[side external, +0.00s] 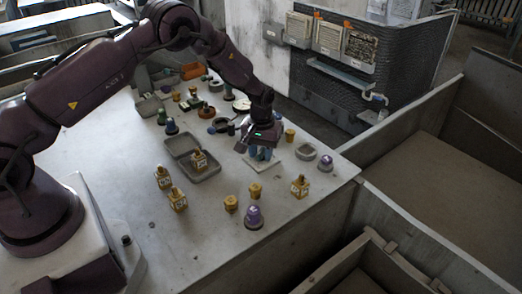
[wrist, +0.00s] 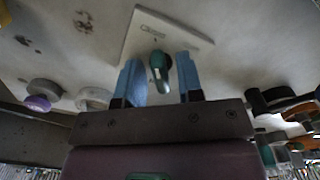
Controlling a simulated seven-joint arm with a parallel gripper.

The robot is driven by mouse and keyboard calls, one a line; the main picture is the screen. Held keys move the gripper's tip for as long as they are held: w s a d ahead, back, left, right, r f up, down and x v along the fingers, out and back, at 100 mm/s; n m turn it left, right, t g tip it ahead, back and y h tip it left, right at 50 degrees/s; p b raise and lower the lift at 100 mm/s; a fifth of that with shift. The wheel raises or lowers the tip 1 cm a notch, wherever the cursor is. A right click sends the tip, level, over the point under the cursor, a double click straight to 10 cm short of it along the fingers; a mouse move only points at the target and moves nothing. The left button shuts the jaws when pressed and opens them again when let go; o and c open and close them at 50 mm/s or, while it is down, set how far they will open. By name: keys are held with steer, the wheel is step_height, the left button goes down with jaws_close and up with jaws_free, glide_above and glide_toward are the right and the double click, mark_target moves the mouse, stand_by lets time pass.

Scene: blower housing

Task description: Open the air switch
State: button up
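The air switch appears to be the teal lever (wrist: 160,72) with a paler face, on a flat pale plate (wrist: 195,40). The plate also shows in the side external view (side external: 278,166), under my gripper. My gripper (wrist: 158,78) has two blue fingers standing apart, one on each side of the lever. Gaps show between the lever and both fingers, so it is open and holds nothing. In the side external view my gripper (side external: 261,153) points down over the plate and hides the lever.
A grey open tray (side external: 205,172) with a yellow labelled piece lies left of the plate. Grey rings (side external: 305,152), yellow pieces (side external: 300,186) and a purple-topped piece (side external: 254,217) stand nearby. More small parts crowd the back. The table's right edge is close.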

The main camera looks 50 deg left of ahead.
steer(key=shift+c, duration=0.2)
jaws_close()
steer(key=m, duration=0.4)
steer(key=shift+a+r+m, duration=0.1)
steer(key=shift+m, duration=2.7)
steer(key=m, duration=0.4)
steer(key=shift+o, duration=0.2)
jaws_free()
